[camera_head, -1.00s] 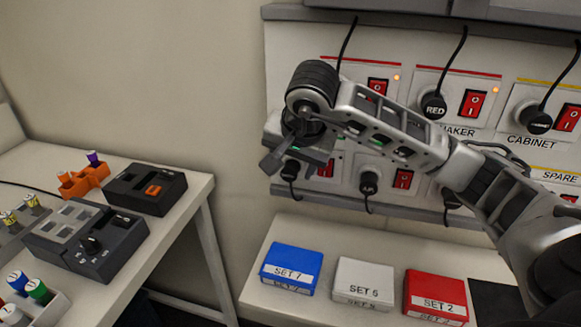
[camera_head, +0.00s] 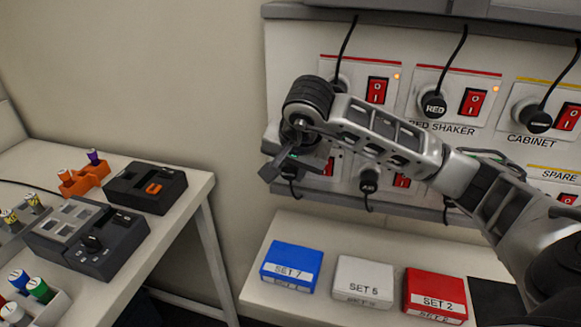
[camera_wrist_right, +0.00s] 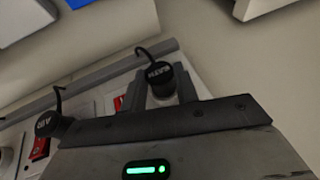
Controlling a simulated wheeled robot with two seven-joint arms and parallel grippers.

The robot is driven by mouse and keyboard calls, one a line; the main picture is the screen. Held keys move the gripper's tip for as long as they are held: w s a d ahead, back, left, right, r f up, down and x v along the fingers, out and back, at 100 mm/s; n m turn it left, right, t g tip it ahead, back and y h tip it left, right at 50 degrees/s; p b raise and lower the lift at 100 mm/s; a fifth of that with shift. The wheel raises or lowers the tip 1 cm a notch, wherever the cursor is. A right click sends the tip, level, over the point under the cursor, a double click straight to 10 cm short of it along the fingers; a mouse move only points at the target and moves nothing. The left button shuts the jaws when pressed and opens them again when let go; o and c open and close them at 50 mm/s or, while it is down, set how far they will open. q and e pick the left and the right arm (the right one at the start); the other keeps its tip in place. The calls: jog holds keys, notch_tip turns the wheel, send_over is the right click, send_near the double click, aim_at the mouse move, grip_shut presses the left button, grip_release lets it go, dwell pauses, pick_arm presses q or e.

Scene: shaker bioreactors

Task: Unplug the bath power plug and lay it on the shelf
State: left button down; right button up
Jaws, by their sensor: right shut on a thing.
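My right gripper (camera_head: 280,164) is at the lower left end of the socket panel, in front of the lower row of sockets. In the right wrist view a black plug (camera_wrist_right: 162,79) with a white label, which looks like BATH upside down, sits between my right fingers (camera_wrist_right: 160,92). The gripper is shut on it. Its cord runs to the panel's lower rail. I cannot tell whether the plug is still in its socket. In the head view the gripper mostly hides the plug. The white shelf (camera_head: 385,250) lies below the panel. My left gripper is out of view.
On the shelf stand a blue box (camera_head: 291,266), a white box (camera_head: 363,281) and a red box (camera_head: 436,294). Other plugs, such as the red shaker plug (camera_head: 433,105), and red switches fill the panel. A bench (camera_head: 172,232) with devices stands at left.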

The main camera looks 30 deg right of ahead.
jog(key=shift+a, duration=0.1)
jog(key=shift+s+a, duration=0.35)
jog(key=shift+s, duration=0.05)
jog(key=shift+s+a, duration=0.25)
jog(key=shift+a, duration=0.05)
jog(key=shift+s+a, duration=0.2)
jog(key=shift+a, duration=0.1)
dwell(0.3)
jog(key=shift+s+a+b, duration=0.4)
jog(key=shift+s+a, duration=0.55)
jog(key=shift+a, duration=0.1)
